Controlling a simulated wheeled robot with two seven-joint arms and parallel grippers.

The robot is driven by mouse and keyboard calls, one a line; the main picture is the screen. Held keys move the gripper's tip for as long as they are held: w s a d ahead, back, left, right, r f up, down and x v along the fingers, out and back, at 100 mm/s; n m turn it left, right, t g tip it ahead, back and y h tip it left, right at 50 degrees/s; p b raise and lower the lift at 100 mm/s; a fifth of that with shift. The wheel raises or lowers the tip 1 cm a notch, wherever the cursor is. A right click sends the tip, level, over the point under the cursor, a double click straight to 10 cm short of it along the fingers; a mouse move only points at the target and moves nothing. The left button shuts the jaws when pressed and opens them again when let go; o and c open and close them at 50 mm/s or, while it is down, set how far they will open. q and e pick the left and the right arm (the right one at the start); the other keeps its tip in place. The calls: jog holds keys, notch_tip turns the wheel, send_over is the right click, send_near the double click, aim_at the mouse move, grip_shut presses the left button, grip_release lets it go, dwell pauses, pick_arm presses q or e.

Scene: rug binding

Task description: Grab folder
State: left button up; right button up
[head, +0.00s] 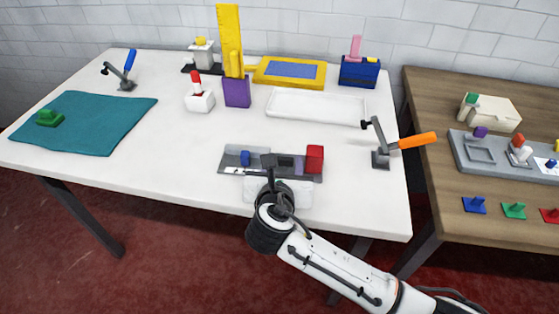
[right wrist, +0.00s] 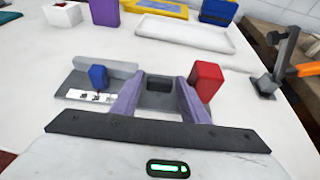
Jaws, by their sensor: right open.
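A grey fixture (head: 232,160) lies near the front of the white table; it also shows in the right wrist view (right wrist: 75,78). It bears a blue piece (right wrist: 98,77), a red block (right wrist: 206,82) and a small dark block (right wrist: 159,84) between them. I cannot tell for sure which part is the folder; the dark block may be it. My right gripper (right wrist: 158,104) is open, its two purple-grey fingers to either side of the dark block in the wrist picture. Contact is not clear. In the head view my right gripper (head: 271,184) partly hides the fixture. My left gripper is not in view.
A white tray (head: 316,92) lies behind the fixture. A clamp with an orange handle (head: 417,140) stands at the right edge. A teal cloth (head: 85,128) with a green piece (head: 49,118) lies at left. The table's middle left is clear.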

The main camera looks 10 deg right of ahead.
jog(key=shift+w+r, duration=0.1)
jog(key=shift+r, duration=0.05)
grip_shut()
